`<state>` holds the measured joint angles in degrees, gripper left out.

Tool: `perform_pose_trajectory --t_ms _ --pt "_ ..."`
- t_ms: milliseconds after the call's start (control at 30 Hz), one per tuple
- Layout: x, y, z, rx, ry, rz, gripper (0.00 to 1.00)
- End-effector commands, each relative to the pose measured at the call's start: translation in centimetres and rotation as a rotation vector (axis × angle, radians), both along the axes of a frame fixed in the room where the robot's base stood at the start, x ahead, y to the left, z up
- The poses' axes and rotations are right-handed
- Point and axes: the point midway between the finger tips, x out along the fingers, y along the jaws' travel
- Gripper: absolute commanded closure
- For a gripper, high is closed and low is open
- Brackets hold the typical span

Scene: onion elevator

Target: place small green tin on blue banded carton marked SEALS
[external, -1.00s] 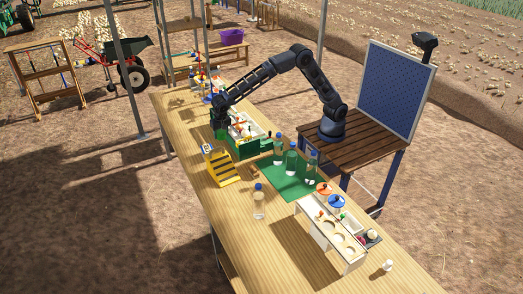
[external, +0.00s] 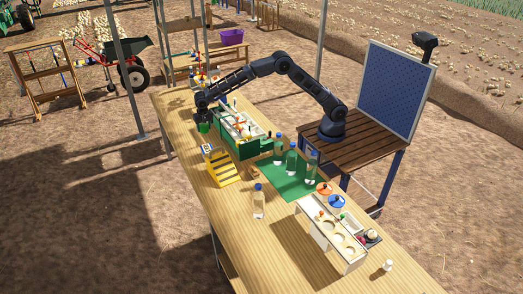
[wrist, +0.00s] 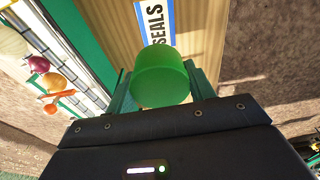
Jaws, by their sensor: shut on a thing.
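My gripper (external: 203,118) is at the far left part of the long table, beyond the yellow striped steps. It is shut on a small green tin (wrist: 161,76), which sits between the two fingers in the wrist view. In the external view the tin (external: 204,127) shows just below the gripper. A tan surface with a blue-banded label reading SEALS (wrist: 155,22) lies just past the tin in the wrist view; the tin hides part of it. I cannot tell whether they touch. I cannot make out the carton in the external view.
A green-sided tray (external: 250,149) with several small items stands right of the gripper; onions (wrist: 55,82) show in it. Yellow striped steps (external: 224,170) stand nearer the camera. Bottles (external: 291,159) stand on a green mat (external: 284,185). The table's left front edge is clear.

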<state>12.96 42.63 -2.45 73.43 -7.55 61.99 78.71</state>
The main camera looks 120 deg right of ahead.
Motion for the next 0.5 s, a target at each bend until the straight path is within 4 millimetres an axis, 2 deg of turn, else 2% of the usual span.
perform_pose_trajectory --t_ms 33,300,500 --pt "0.0 0.0 -1.2 0.002 0.003 0.0 0.72" --pt "0.0 0.1 -6.8 0.001 0.001 0.0 0.72" --pt "0.0 0.0 -8.9 0.0 0.0 -0.001 0.72"
